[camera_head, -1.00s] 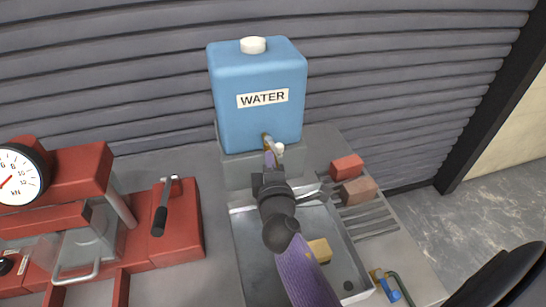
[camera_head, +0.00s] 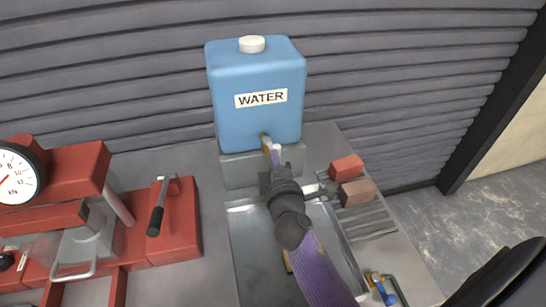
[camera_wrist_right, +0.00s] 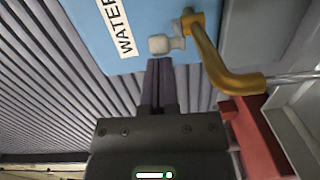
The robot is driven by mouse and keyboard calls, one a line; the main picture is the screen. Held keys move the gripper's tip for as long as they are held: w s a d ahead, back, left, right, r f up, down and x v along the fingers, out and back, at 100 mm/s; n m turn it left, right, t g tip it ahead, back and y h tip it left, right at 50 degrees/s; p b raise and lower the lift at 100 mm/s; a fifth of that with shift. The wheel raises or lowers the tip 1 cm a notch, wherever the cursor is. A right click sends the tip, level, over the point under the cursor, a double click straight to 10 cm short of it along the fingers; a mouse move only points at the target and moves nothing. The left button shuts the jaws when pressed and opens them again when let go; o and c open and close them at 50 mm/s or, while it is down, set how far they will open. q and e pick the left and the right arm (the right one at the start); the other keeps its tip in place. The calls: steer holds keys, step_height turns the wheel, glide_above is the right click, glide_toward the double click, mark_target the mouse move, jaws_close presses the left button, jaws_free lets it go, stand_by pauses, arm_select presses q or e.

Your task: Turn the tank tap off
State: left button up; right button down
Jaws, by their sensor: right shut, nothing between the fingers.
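The blue water tank (camera_head: 256,95) stands on a grey block against the shutter wall. Its brass tap (camera_head: 265,141) comes out low on the front; in the right wrist view the brass pipe (camera_wrist_right: 213,60) bends down to a spout. A whitish knob (camera_wrist_right: 160,45) sits on the tap's handle. My right gripper (camera_head: 274,155) is shut and empty in front of the tap. In the wrist view its fingertips (camera_wrist_right: 159,64) are right by the knob; I cannot tell whether they touch. A thin pale streak (camera_wrist_right: 292,77) at the spout looks like running water. My left gripper is not in view.
A metal sink (camera_head: 245,245) lies below the tap, partly hidden by my right arm. Two reddish bricks (camera_head: 347,168) sit to its right, by the ribbed drainer (camera_head: 368,227). A red press (camera_head: 165,240) with a dial gauge stands at the left.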

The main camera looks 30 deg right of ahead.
steer(key=shift+d+n+y, duration=0.25)
steer(key=shift+n+y, duration=0.05)
